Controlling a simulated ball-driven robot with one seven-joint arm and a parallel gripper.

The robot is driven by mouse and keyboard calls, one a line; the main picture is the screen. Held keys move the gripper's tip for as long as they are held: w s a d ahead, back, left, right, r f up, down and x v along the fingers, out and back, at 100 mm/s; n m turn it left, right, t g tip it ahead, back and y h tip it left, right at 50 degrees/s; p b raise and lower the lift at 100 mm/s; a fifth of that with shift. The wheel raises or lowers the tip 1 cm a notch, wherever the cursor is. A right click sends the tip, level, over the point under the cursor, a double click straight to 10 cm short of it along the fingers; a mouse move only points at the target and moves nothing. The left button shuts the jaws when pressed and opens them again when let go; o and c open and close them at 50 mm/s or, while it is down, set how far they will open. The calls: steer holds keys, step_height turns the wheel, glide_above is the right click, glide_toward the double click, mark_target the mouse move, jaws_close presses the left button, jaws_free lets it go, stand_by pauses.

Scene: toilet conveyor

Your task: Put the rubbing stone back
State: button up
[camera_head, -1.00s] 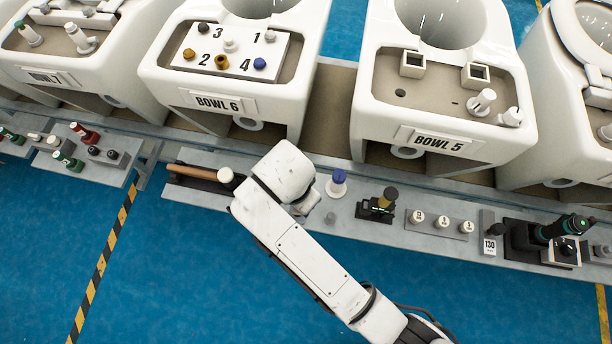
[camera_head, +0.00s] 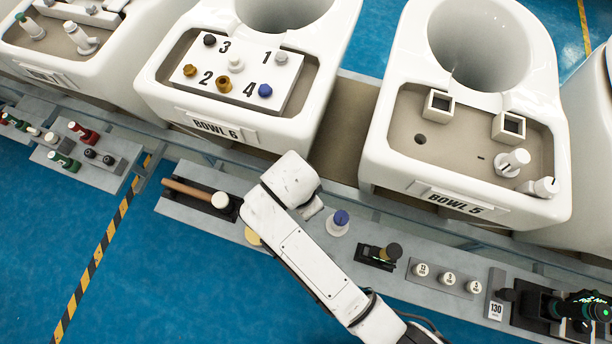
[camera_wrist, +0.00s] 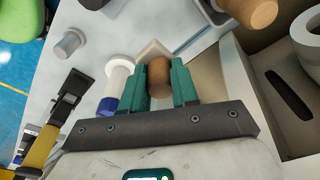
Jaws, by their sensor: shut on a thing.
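My gripper (camera_wrist: 159,82) has teal fingers, shut on the sides of a brown cylindrical grip, which I take for the rubbing stone's handle (camera_wrist: 160,76). A pale beige squared piece (camera_wrist: 153,50) shows just beyond it; I cannot tell whether the two are joined. In the head view my white arm hides the gripper and what it holds, above the grey shelf between Bowl 6 (camera_head: 249,70) and Bowl 5 (camera_head: 465,110).
A blue-capped white bottle (camera_head: 338,222) stands right of my arm, close to my fingers in the wrist view (camera_wrist: 118,80). A wooden-handled tool with a white head (camera_head: 195,193) lies left. A black holder with a yellow part (camera_head: 380,255) and white-topped pots (camera_head: 448,278) stand right.

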steer(key=shift+f, duration=2.75)
steer(key=shift+f, duration=0.1)
steer(key=o, duration=1)
steer(key=shift+b, duration=0.3)
steer(key=r, duration=0.8)
steer(key=a+r+p, duration=0.1)
steer(key=r, duration=0.3)
steer(key=shift+s+a+r, duration=0.1)
steer(key=shift+s, duration=0.3)
